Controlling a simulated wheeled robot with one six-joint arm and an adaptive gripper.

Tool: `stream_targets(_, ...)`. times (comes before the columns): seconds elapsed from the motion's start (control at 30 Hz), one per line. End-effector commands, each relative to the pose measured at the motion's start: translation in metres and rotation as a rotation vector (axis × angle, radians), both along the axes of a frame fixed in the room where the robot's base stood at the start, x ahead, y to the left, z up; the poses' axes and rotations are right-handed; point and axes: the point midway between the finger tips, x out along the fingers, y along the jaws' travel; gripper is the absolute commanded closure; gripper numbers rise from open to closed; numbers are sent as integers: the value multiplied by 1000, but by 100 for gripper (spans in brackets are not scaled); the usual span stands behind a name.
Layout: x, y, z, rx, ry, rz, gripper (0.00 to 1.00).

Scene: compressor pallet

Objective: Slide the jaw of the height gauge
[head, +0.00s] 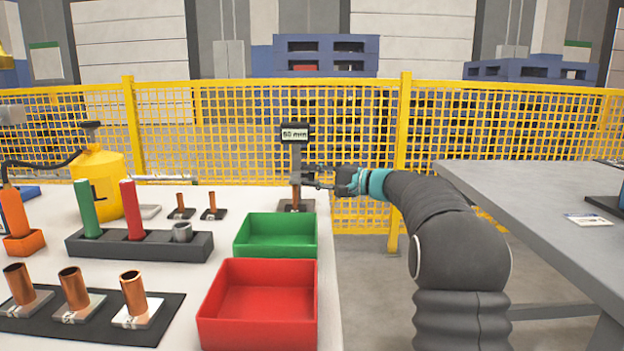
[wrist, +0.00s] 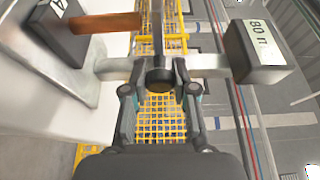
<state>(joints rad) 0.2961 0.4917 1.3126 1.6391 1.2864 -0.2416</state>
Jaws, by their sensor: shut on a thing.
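The height gauge stands at the table's far right corner in the head view, with a grey upright column (head: 296,157) and a dark sign on top (head: 295,133). The sign also shows in the wrist view (wrist: 257,45). A copper tube (wrist: 108,23) stands on the gauge's dark base block (wrist: 52,28), beside the column. The dark jaw (wrist: 158,35) reaches over the tube's end, seemingly with a small gap. My gripper (wrist: 160,80) is shut on the jaw's round dark handle (wrist: 160,76), at mid column. In the head view my gripper (head: 318,178) comes in from the right.
A green bin (head: 275,235) and a red bin (head: 258,303) stand in front of the gauge. Copper tubes on a black mat (head: 90,325) and a dark rack (head: 138,246) lie left. A yellow mesh fence (head: 240,115) stands behind. A grey table (head: 530,200) is at right.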

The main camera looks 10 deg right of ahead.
Motion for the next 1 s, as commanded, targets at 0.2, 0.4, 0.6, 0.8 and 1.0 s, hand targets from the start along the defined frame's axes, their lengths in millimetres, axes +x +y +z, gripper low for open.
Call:
stream_targets(0.2,0,0,21,1,-3,-1,100)
stream_targets(0.4,0,0,23,2,-6,-2,66)
stream_targets(0.6,0,0,22,1,-4,-1,47)
stream_targets(0.8,-1,-1,21,1,-3,-1,47)
stream_targets(1.0,-11,-18,20,1,-3,-4,47)
